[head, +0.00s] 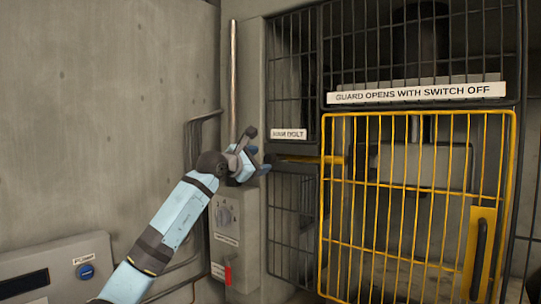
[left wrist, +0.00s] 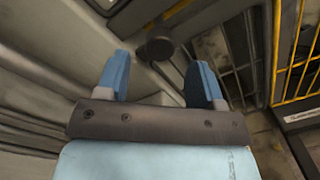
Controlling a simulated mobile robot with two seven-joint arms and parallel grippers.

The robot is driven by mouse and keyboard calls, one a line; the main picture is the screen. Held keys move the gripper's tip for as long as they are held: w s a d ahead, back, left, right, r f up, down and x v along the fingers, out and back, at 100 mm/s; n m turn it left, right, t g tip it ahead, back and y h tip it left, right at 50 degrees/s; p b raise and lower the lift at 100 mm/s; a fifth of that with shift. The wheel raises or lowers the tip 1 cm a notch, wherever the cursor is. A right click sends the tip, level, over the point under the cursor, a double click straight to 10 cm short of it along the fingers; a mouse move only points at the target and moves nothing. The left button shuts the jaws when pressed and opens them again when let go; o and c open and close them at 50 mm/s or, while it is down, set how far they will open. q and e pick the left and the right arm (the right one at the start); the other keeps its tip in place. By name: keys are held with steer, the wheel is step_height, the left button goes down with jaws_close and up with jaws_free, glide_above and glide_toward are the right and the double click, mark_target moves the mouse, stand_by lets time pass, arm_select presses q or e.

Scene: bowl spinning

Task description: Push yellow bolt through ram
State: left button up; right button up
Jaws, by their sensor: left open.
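The yellow bolt (head: 334,160) shows as a short horizontal yellow bar below the bolt label, partly hidden by the mesh and guard frame. A grey block (head: 425,166), perhaps the ram, sits behind the yellow guard; I cannot tell whether the bolt touches it. My left gripper (head: 262,160) is to the left of the bolt, in front of the mesh edge. In the left wrist view, its blue fingers (left wrist: 161,78) are spread with nothing between the tips. A dark round knob (left wrist: 160,47) shows beyond them. My right gripper is not in view.
The yellow mesh guard (head: 395,235) looks closed. A control box (head: 230,235) with a rotary switch and red tag is below my gripper. A metal pole (head: 234,75) rises behind it. A panel with a blue button (head: 86,272) is at lower left.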

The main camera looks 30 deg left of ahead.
mark_target(268, 159)
arm_select(q)
steer(key=w, duration=0.3)
steer(key=w+p, duration=0.1)
steer(key=w, duration=0.1)
steer(key=shift+w+d, duration=0.2)
steer(key=shift+d, duration=0.1)
jaws_close()
